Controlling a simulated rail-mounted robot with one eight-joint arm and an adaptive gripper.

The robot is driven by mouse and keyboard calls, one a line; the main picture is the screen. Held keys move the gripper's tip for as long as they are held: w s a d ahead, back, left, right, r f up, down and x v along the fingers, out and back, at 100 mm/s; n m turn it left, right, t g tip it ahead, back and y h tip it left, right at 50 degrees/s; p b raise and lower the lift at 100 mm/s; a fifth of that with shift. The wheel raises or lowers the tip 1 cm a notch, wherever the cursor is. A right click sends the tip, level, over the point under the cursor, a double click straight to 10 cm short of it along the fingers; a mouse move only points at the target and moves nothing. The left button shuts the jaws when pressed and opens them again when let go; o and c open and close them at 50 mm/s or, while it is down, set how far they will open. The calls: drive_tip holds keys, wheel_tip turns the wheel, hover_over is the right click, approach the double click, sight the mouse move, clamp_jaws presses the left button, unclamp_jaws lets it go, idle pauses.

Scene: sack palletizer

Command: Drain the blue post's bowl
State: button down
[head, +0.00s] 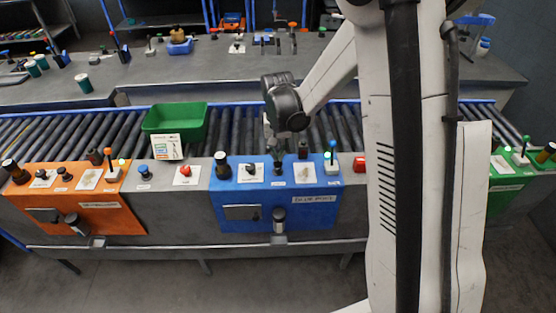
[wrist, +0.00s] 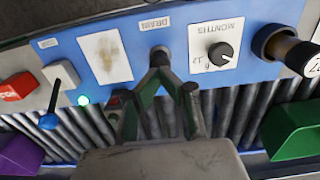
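The blue post (head: 262,203) is a blue panel at the front of the conveyor, its top showing in the wrist view (wrist: 120,25). A dark cylindrical bowl (head: 279,218) is on its front face. In the wrist view a small dark drain control (wrist: 158,52) stands beside the label "DRAIN". My gripper (wrist: 159,68) points down at it from above, and it also shows in the head view (head: 277,160). Its fingers converge to a narrow V right at the control. I cannot tell whether the tips touch or grip it.
A dial marked "MONTHS" (wrist: 221,54) and a dark cylinder (wrist: 285,48) stand to one side. A blue-tipped lever (wrist: 55,105) and red block (wrist: 18,87) stand on the other. A green bin (head: 175,118) sits on the rollers. Orange (head: 75,218) and green (head: 510,195) posts flank the blue one.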

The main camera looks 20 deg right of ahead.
drive_tip(key=shift+r+p, duration=1)
drive_tip(key=shift+r, duration=1.3)
drive_tip(key=shift+s+r, duration=0.15)
drive_tip(key=shift+r, duration=0.15)
drive_tip(key=s+r+n+t, duration=0.2)
drive_tip(key=s+r+t, duration=0.3)
drive_tip(key=s+r, duration=1.15)
drive_tip(key=s+n+t, duration=0.1)
drive_tip(key=s+t, duration=0.1)
drive_tip(key=s, duration=0.5)
drive_tip(key=shift+s+r+b, duration=0.35)
drive_tip(key=shift+r+b, duration=0.05)
drive_tip(key=shift+b, duration=0.05)
idle(0.5)
